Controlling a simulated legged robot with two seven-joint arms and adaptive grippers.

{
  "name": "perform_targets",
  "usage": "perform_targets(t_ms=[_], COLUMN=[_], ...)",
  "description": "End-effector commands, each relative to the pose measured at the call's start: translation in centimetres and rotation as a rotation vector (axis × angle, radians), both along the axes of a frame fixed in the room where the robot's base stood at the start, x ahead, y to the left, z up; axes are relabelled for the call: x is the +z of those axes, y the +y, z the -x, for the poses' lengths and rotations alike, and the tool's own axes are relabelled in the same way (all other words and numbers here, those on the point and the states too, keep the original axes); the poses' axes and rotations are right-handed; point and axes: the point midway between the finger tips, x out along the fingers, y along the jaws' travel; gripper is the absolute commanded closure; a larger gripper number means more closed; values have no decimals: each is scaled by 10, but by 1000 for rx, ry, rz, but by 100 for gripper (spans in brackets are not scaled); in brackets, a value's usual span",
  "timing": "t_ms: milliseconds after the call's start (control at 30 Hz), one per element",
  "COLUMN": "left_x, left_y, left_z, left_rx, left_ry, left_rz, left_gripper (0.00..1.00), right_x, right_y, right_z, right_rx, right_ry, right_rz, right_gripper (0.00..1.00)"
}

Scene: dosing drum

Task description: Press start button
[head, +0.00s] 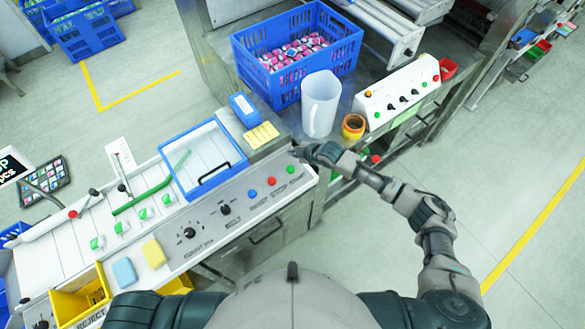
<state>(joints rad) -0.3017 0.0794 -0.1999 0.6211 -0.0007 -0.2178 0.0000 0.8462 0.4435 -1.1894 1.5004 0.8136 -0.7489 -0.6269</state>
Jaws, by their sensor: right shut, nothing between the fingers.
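The sloped control panel (232,215) of the machine carries a row of three buttons at its right end: blue (253,193), red (271,181) and green (291,169). Their labels are too small to read, so I cannot tell which is marked start. My right gripper (298,152) is shut and empty, just behind the green button in the picture. I cannot tell its height above the panel. A second white control box (398,92) at the right has red, green and black controls. My left gripper is out of view.
A blue-rimmed tray (203,188) lies left of the buttons. A white pitcher (320,105), an orange-yellow jar (353,126) and a blue crate (343,63) of small pink items stand behind my right gripper. A yellow bin (66,307) is at lower left. Floor at right is clear.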

Motion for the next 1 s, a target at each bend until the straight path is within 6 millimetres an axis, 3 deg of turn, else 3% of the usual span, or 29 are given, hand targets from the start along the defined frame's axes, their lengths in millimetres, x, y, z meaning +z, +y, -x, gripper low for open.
perform_targets(t_ms=[267, 633, 800, 1000], left_x=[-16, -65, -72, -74], left_y=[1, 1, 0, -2], left_z=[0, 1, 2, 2], left_rx=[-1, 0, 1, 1], left_ry=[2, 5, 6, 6], left_rz=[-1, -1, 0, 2], left_gripper=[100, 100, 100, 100], right_x=[-16, -69, -84, -88], right_y=[3, -2, 0, 2], right_z=[0, 1, 0, 1], right_rx=[1, 1, 0, 1], right_ry=[0, 1, 2, 0], right_rz=[2, -2, -2, -1], right_gripper=[100, 100, 100, 100])
